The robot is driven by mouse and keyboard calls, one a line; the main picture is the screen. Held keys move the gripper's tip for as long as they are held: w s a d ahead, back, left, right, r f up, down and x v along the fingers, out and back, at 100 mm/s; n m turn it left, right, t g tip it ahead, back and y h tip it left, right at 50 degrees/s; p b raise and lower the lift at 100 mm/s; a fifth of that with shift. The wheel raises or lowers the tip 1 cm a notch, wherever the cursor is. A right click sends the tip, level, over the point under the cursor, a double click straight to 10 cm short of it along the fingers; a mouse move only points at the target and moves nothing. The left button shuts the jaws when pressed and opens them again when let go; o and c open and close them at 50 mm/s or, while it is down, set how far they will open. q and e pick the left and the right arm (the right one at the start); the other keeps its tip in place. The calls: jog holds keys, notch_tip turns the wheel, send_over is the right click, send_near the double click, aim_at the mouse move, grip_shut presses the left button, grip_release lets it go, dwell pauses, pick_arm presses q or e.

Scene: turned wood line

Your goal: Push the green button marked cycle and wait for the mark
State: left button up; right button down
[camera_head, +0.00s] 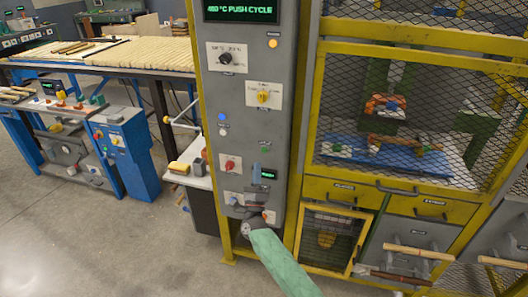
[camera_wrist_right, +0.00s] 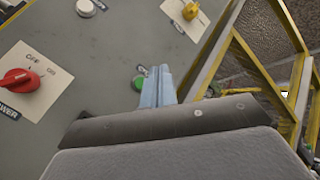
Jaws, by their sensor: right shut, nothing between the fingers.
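The green button (camera_head: 265,150) sits on the front of the grey control panel (camera_head: 280,110), right of a red knob. My right gripper (camera_head: 256,170) is shut and empty, with its pale blue fingers just below and left of the button in the head view. In the right wrist view the green button (camera_wrist_right: 137,84) shows close beside the left edge of the shut fingers (camera_wrist_right: 158,86), and its right side may be partly covered. I cannot tell whether they touch. The button's label is not readable. The panel's top display (camera_head: 240,11) reads "PUSH CYCLE". My left gripper is out of view.
A red power knob (camera_wrist_right: 18,82), a white button (camera_wrist_right: 86,7) and a yellow knob (camera_wrist_right: 190,10) are near on the panel. A yellow-framed mesh guard (camera_head: 420,100) stands to the right. Benches with wood stock (camera_head: 140,54) stand left, with open floor in front.

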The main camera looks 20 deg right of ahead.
aim_at(264, 150)
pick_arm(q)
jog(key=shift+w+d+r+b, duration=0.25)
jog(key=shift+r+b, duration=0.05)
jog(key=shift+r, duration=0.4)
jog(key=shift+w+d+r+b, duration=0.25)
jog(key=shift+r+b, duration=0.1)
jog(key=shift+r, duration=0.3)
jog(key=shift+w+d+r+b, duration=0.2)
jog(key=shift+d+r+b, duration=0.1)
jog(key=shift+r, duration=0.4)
pick_arm(e)
jog(key=shift+w+d, duration=0.55)
jog(key=shift+w, duration=0.3)
jog(key=shift+w+d, duration=0.6)
jog(key=shift+w, duration=0.2)
jog(key=shift+w+d, duration=0.55)
jog(key=shift+w, duration=0.3)
pick_arm(q)
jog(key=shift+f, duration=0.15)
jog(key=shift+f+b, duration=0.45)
jog(key=shift+b, duration=0.1)
pick_arm(e)
jog(key=shift+w+d, duration=0.2)
jog(key=shift+w, duration=0.15)
